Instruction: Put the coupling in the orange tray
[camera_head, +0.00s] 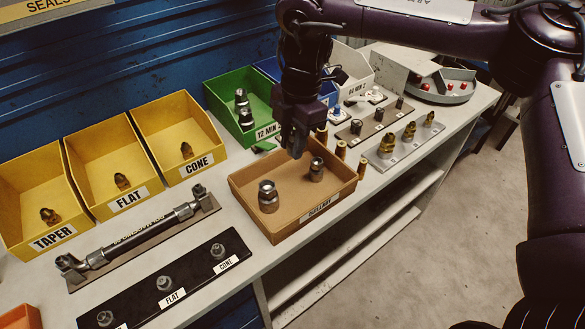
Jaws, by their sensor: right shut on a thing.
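My right gripper (295,143) points down over the back part of a tan-orange tray (278,229) in the middle of the bench. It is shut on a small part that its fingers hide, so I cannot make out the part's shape. Two metal hex fittings stand in this tray: a larger one (268,197) at front left and a smaller one (316,169) at right. The tray's front label is hard to read. A brighter orange container (20,318) shows only in part at the bottom left corner. My left gripper is out of view.
Yellow bins (180,130) labelled TAPER, FLAT and CONE stand at left. A green bin (226,92) stands behind the tray. Brass pieces and fitting plates (400,148) crowd the right.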

